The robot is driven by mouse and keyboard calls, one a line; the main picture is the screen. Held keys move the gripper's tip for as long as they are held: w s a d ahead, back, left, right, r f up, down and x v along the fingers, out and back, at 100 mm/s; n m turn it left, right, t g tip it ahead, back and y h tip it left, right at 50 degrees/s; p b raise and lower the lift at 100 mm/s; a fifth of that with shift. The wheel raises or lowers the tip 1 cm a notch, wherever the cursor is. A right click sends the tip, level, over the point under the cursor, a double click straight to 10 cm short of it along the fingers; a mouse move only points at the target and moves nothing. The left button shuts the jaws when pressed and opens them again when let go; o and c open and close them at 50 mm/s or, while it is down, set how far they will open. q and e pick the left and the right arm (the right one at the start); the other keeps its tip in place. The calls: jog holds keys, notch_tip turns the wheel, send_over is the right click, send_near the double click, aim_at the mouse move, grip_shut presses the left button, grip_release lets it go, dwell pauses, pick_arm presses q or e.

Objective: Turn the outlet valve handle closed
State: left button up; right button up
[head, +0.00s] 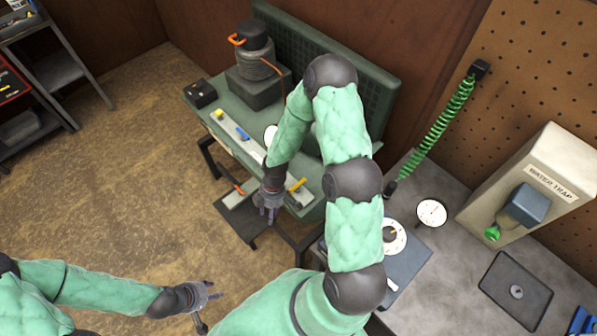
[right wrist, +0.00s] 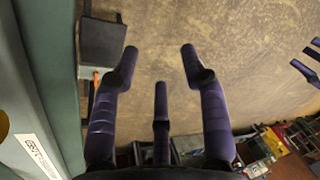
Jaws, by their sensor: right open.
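A green bench (head: 222,128) has several coloured handles: a yellow one (head: 297,185) at its near end, a blue one (head: 242,134), and a small yellow knob (head: 219,115). I cannot tell which is the outlet valve handle. My right gripper (head: 268,208) is open and empty beside the bench's front edge, close to the yellow handle and apart from it. The right wrist view shows its fingers (right wrist: 160,65) spread over the floor, with the bench front (right wrist: 40,90) at left. My left gripper (head: 208,298) is low at front left, over the floor, its fingers apart and empty.
A low dark step (head: 245,222) with an orange-handled tool (head: 237,187) stands below the bench front. At right, a grey table (head: 440,270) holds a gauge (head: 431,212) and a water trap box (head: 535,180). The left floor is free.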

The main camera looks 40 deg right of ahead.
aim_at(297, 186)
jog(key=w+d+r+n+g+h+p, duration=0.1)
jog(key=w+d+r+n+h+p, duration=0.25)
jog(key=d+r+n+p, duration=0.85)
jog(key=f+m, duration=0.1)
jog(key=f, duration=0.1)
jog(key=s+d+f+m+b, duration=0.1)
jog(key=f+m, duration=0.1)
jog(key=f+m+b, duration=0.1)
jog(key=f, duration=0.1)
jog(key=shift+s+d+f+m, duration=0.3)
jog(key=shift+s+d+f, duration=0.05)
jog(key=shift+s, duration=0.05)
grip_shut()
